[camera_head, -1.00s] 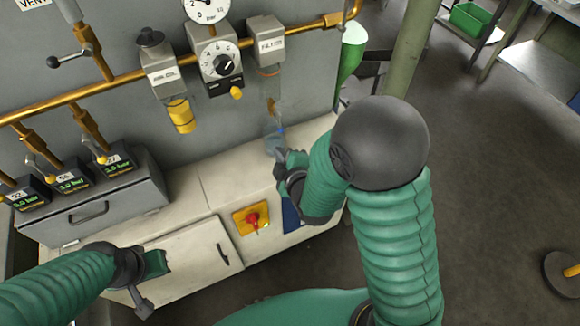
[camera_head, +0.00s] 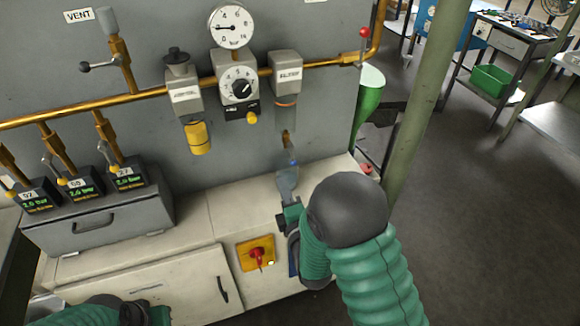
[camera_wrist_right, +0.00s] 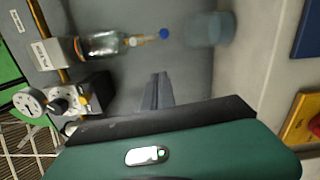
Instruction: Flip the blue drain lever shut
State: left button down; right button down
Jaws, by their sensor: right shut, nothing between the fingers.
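The blue drain lever (camera_head: 293,162) shows as a small blue spot at the bottom of the filter (camera_head: 286,100), above a clear cup (camera_head: 287,184). In the right wrist view the lever (camera_wrist_right: 163,33) is at the end of the filter's brass drain, beside the blurred cup (camera_wrist_right: 208,28). My right gripper (camera_head: 290,203) is shut and empty, just below the cup in the head view. Its fingers (camera_wrist_right: 158,90) look apart from the lever. The lever's exact angle is too small to tell. My left gripper (camera_head: 133,312) is mostly cut off at the bottom edge.
A gauge (camera_head: 232,27), a regulator dial (camera_head: 239,88) and a lubricator (camera_head: 184,95) are left of the filter on a brass pipe. A red rotary switch (camera_head: 257,255) is on the cabinet front. A green post (camera_head: 428,90) stands at the right.

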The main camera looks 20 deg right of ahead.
aim_at(292, 156)
jog(key=w+d, duration=0.4)
jog(key=w, duration=0.3)
jog(key=shift+r, duration=0.2)
